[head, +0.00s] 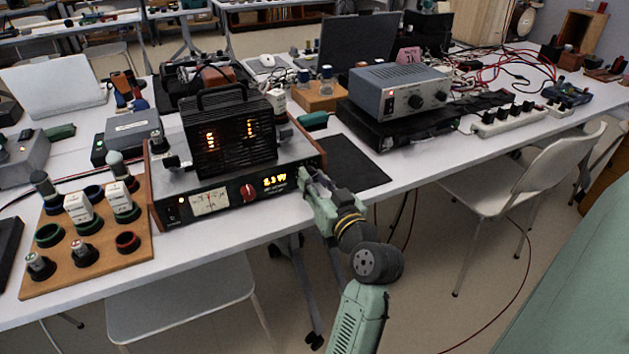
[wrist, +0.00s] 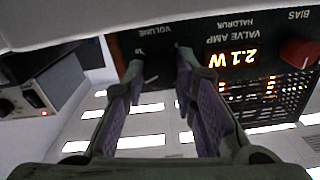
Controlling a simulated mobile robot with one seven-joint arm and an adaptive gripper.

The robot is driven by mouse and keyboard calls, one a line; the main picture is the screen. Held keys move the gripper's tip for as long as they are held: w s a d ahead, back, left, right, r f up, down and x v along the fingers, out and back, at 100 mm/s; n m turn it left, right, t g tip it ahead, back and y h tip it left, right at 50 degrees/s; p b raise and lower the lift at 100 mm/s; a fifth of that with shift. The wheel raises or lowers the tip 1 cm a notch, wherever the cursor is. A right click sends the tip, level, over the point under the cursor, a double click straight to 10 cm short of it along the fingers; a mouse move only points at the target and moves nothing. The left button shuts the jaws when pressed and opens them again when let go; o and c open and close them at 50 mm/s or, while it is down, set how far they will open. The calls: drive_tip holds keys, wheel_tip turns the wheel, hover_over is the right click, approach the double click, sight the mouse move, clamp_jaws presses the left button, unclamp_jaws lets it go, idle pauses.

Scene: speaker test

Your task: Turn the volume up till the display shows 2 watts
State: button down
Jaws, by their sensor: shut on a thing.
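The valve amp (head: 235,185) has a dark front panel with a lit orange display (head: 275,180). In the wrist view the panel is upside down, and its display (wrist: 231,59) seems to read 2.1 W; in the head view the digits are small and blurred. My gripper (head: 305,175) is at the right end of the panel. In the wrist view my gripper's fingers (wrist: 160,68) are at the dark volume knob under the VOLUME label, one on each side, shut on it. The knob is mostly hidden in the head view.
A red bias knob (head: 247,192) sits left of the display. A wooden board (head: 130,262) with several valves stands front left. A grey unit (head: 400,88) is at the back right. A dark mat (head: 355,165) lies right of the amp. A chair (head: 510,185) stands at the right.

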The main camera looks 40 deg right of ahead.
drive_tip(key=c, duration=1.3)
unclamp_jaws()
drive_tip(key=v, duration=1.2)
